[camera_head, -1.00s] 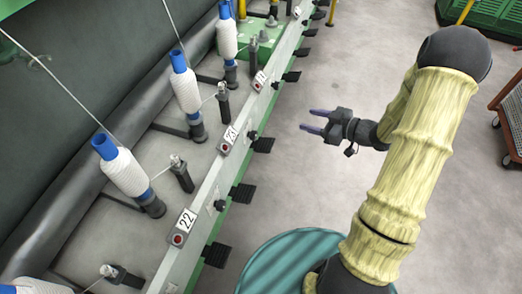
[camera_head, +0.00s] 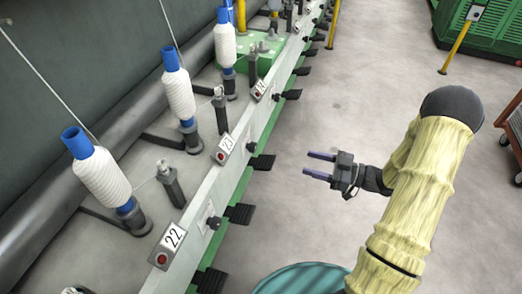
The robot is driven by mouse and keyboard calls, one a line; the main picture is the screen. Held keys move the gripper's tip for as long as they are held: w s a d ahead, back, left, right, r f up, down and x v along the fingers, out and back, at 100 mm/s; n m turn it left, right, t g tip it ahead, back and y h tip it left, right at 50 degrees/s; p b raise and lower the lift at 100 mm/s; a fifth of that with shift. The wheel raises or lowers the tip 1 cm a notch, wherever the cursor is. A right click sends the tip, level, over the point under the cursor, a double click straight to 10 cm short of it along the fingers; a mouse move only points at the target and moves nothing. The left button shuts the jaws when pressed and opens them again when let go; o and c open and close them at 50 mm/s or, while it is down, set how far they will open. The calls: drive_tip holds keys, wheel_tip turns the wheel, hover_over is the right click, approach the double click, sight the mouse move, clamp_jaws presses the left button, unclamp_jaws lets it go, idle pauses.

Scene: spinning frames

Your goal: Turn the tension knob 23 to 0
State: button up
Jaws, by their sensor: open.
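The plate marked 23 (camera_head: 225,148), with a red button, sits on the machine's edge left of centre. The small black knob (camera_head: 251,147) nearest that plate is on the front rail; its setting is too small to read. Another black knob (camera_head: 214,223) sits lower on the rail, nearer the plate marked 22 (camera_head: 168,243). My gripper (camera_head: 314,165) is open and empty over the floor, right of the rail. Its two purple fingers point left toward the rail, apart from the knob.
White yarn bobbins (camera_head: 178,95) on blue tubes stand along the machine. Black pedals (camera_head: 262,162) jut from the green-white rail (camera_head: 235,190) toward my gripper. A yellow post (camera_head: 333,25) and a green machine (camera_head: 490,35) stand farther back. Grey floor (camera_head: 345,105) is clear between.

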sight(256, 148)
drive_tip(key=b+x, duration=0.4)
drive_tip(key=x, duration=1.2)
drive_tip(key=shift+w+a+b, duration=0.1)
drive_tip(key=shift+a+b, duration=0.2)
drive_tip(key=shift+b, duration=0.05)
drive_tip(key=c, duration=1)
